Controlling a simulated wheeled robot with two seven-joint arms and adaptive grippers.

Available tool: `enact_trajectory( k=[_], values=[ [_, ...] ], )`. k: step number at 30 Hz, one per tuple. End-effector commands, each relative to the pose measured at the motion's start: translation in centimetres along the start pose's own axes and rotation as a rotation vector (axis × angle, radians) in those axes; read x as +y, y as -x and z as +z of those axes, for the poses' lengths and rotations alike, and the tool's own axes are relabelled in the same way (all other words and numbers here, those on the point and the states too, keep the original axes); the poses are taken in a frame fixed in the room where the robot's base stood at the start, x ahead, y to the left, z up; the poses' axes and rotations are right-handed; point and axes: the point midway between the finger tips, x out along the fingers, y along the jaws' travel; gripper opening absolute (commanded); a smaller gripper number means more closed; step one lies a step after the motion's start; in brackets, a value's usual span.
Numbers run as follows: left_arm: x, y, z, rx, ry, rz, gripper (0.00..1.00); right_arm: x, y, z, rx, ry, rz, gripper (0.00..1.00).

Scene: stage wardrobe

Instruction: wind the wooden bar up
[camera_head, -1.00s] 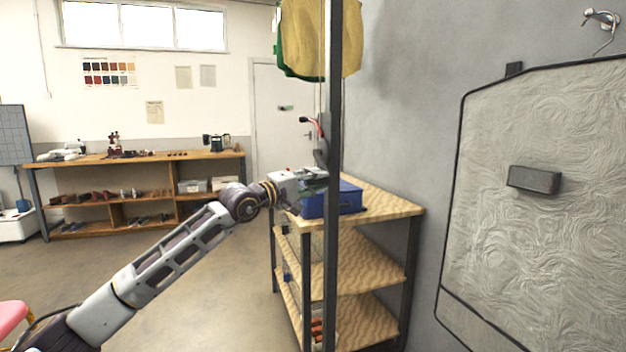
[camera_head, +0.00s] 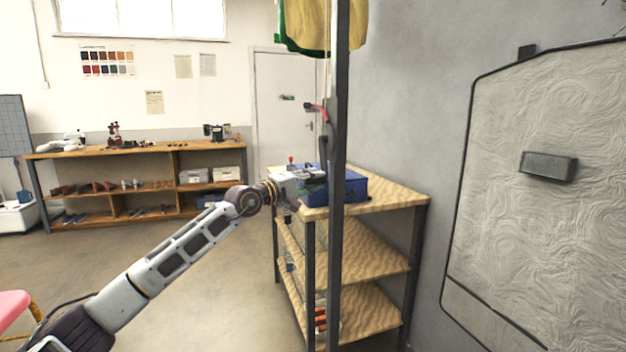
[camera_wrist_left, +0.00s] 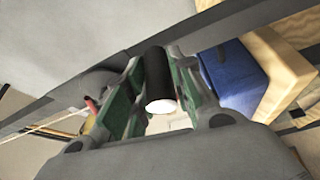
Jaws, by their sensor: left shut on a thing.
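The wooden bar itself does not show in either view. Yellow and green cloth (camera_head: 306,26) hangs at the top edge of the head view, its upper part cut off. A dark upright post (camera_head: 336,250) stands in front of the shelf, with a red-tipped lever (camera_head: 316,108) on it and a thin cord running upward. My left gripper (camera_head: 316,181) is at the post, its fingertips partly hidden behind it. In the left wrist view its green-padded fingers (camera_wrist_left: 160,98) are shut on a black cylindrical grip (camera_wrist_left: 157,72) with a pale end. My right gripper is not in view.
A wooden shelf unit (camera_head: 385,202) with a blue box (camera_head: 348,188) stands just behind the post. A framed grey panel (camera_head: 545,225) is on the right wall. A workbench (camera_head: 95,152) stands at the back left. Open floor lies between.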

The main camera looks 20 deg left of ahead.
Motion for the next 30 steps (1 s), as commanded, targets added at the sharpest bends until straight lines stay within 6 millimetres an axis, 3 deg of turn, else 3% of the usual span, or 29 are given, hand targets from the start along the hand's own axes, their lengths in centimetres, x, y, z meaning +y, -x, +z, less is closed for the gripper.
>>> enact_trajectory(
  k=[1,16,17,21,30],
  values=[
    [-0.73,0.03,-0.44,0.007,0.004,-0.011,0.00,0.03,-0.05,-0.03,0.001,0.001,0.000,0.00],
    [-0.52,0.03,-0.55,0.008,0.005,-0.007,0.00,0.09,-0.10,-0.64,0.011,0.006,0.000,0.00],
    [-0.50,0.03,-0.55,0.008,0.005,-0.006,0.26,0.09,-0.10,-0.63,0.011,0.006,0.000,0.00],
    [-0.39,0.02,-0.48,0.007,0.004,-0.004,0.44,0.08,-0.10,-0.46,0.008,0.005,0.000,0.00],
    [-0.13,0.01,-0.30,0.004,0.003,0.000,0.45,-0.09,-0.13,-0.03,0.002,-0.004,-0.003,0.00]
  ],
)
